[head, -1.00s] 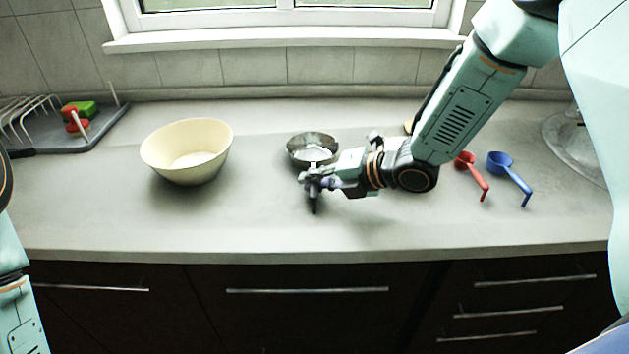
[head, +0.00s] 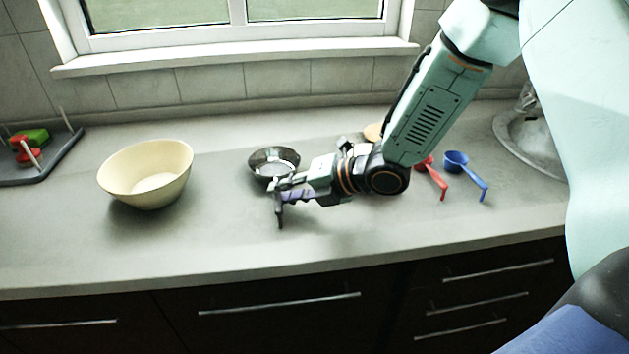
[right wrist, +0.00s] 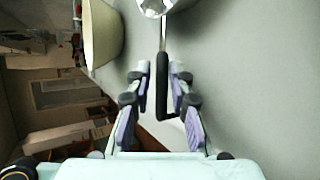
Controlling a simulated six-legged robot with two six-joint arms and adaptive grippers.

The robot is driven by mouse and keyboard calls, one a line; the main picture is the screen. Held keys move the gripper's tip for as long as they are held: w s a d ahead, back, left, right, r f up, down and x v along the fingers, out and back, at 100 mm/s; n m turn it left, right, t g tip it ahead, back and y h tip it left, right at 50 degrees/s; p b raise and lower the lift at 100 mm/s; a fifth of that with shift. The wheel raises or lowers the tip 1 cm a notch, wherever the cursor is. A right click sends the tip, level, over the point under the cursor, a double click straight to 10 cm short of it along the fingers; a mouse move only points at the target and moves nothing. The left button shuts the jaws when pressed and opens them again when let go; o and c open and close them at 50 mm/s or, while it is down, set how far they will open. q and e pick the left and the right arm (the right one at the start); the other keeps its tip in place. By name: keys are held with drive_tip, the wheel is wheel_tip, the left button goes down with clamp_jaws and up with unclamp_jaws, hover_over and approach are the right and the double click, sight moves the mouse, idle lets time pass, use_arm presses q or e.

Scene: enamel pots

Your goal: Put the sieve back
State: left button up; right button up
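The sieve (head: 274,163) is a small round metal bowl with a dark rim on the counter, just behind my right gripper (head: 284,197). In the right wrist view the sieve's bowl (right wrist: 155,6) is at the top edge, partly cut off. Its thin handle with a black, hooked grip (right wrist: 163,85) runs down between the fingers of my right gripper (right wrist: 160,72). The fingers are open, with a gap on both sides of the handle. My left gripper is not in view.
A cream bowl (head: 146,175) stands left of the sieve. A dish rack (head: 45,165) is at the far left. A red scoop (head: 431,172) and a blue scoop (head: 466,170) lie to the right, near the sink (head: 535,145). The front counter is clear.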

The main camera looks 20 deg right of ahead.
drive_tip(key=p+v, duration=0.2)
drive_tip(key=v, duration=0.5)
drive_tip(key=shift+s+d+r, duration=0.15)
drive_tip(key=shift+r, duration=0.1)
drive_tip(key=shift+p+v, duration=0.7)
drive_tip(key=shift+v, duration=0.45)
drive_tip(key=shift+s+f, duration=0.1)
drive_tip(key=shift+f, duration=0.05)
